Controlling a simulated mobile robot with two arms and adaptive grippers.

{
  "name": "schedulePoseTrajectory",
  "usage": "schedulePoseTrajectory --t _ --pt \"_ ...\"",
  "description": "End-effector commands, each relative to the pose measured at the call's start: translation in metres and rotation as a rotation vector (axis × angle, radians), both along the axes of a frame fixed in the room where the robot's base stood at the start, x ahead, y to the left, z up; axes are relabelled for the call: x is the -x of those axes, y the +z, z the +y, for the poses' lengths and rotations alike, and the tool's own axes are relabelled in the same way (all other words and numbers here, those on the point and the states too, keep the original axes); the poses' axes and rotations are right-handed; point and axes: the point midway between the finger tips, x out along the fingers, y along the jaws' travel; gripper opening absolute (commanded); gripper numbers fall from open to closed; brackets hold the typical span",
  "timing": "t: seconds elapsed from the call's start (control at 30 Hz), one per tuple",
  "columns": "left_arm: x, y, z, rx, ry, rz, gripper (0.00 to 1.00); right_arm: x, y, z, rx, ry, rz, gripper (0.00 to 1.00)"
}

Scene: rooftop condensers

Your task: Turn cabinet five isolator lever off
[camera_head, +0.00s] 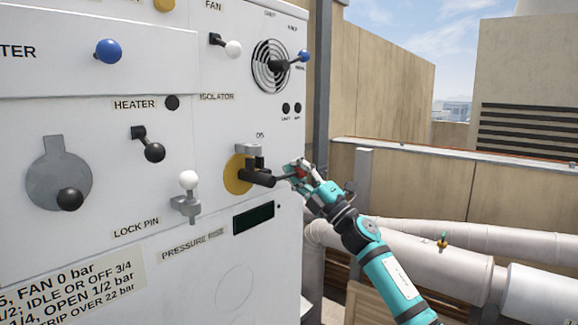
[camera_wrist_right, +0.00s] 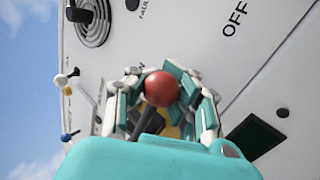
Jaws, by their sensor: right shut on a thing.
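The isolator lever (camera_head: 262,177) is a dark arm on a yellow disc (camera_head: 236,174) on the white cabinet front. It points right, roughly level, and ends in a red ball knob (camera_head: 301,172). A grey bracket sits just above its hub. My right gripper (camera_head: 303,174) is shut around the red knob. In the right wrist view the red knob (camera_wrist_right: 161,89) sits between the teal fingers, with the dark lever shaft (camera_wrist_right: 150,122) behind it. An "OFF" label (camera_wrist_right: 236,17) is on the panel there. My left gripper is not in view.
The cabinet also carries a heater lever (camera_head: 149,145), a lock pin with a white ball (camera_head: 188,182), a fan lever with a white knob (camera_head: 230,47) and a blue-knobbed lever by the round grille (camera_head: 270,67). Large pipes (camera_head: 430,262) run at the right.

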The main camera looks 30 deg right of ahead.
Motion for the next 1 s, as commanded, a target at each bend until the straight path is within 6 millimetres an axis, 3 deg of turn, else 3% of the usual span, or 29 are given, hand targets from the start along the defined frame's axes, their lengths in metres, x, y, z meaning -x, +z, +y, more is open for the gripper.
schedulePoseTrajectory --t 0.03,0.17,0.2,0.53,0.83,1.0 --pt "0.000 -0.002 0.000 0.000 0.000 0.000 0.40 -0.003 -0.016 0.003 0.005 0.010 0.023 0.00" --pt "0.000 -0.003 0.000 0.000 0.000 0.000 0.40 -0.003 -0.017 0.004 0.007 0.012 0.024 0.00" --pt "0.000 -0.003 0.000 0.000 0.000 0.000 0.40 -0.003 -0.018 0.004 0.007 0.012 0.025 0.08" --pt "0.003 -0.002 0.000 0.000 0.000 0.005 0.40 -0.003 -0.014 0.003 0.006 0.007 0.021 0.52" --pt "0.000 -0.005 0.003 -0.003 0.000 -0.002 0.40 -0.002 -0.012 0.002 0.005 0.006 0.017 0.53" --pt "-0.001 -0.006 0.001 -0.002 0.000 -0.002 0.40 0.010 -0.022 -0.002 0.004 0.005 0.020 0.53"
